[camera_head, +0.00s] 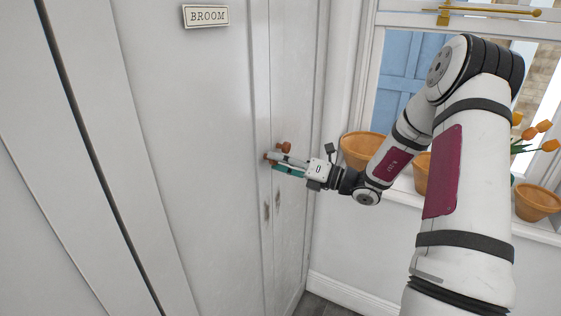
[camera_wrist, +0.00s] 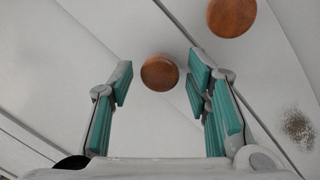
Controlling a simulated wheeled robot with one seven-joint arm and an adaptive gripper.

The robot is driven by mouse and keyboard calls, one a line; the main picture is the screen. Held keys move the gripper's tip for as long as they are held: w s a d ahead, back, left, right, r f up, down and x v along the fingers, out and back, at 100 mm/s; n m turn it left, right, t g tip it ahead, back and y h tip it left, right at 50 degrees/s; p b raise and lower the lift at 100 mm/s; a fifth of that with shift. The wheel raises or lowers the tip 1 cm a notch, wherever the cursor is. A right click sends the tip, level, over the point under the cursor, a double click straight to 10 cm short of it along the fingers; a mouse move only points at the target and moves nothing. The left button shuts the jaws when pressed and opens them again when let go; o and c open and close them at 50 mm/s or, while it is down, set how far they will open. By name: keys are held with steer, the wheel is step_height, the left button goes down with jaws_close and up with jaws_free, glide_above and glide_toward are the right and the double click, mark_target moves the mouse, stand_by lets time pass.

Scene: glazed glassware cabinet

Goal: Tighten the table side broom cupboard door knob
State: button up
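Two round brown wooden knobs sit on the pale cupboard doors. One knob (camera_wrist: 160,72) appears between the fingertips of my gripper (camera_wrist: 160,88) in the wrist view, and I cannot see contact with either finger. In the head view this knob (camera_head: 266,157) is partly hidden at the fingertips of my gripper (camera_head: 275,162). The other knob (camera_wrist: 231,17) is beyond the right finger in the wrist view, and in the head view it (camera_head: 285,147) sits just above the gripper. My gripper is open, with teal pads apart. The frames do not show which knob is loose.
A BROOM sign (camera_head: 206,16) is on the left door (camera_head: 190,130). A window with terracotta pots (camera_head: 362,150) and orange flowers stands to the right, behind my arm. A dark smudge (camera_wrist: 298,128) marks the door below the second knob in the wrist view.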

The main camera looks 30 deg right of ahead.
steer(key=v, duration=1.2)
stand_by(0.5)
steer(key=s+a+r+n+g+b, duration=0.1)
steer(key=s+a+n+g, duration=0.1)
steer(key=a+n+g, duration=0.55)
steer(key=s+a+r+n+g+b, duration=0.15)
steer(key=a+n+g, duration=0.35)
steer(key=a+n, duration=0.55)
steer(key=s+a+r+n+t+h+b, duration=0.1)
steer(key=s+r+n+h+b, duration=0.1)
steer(key=s+n+h, duration=0.3)
steer(key=s+a+r+n+t+h+b, duration=0.2)
steer(key=s+n+h, duration=0.4)
steer(key=n, duration=0.8)
steer(key=shift+h, duration=0.4)
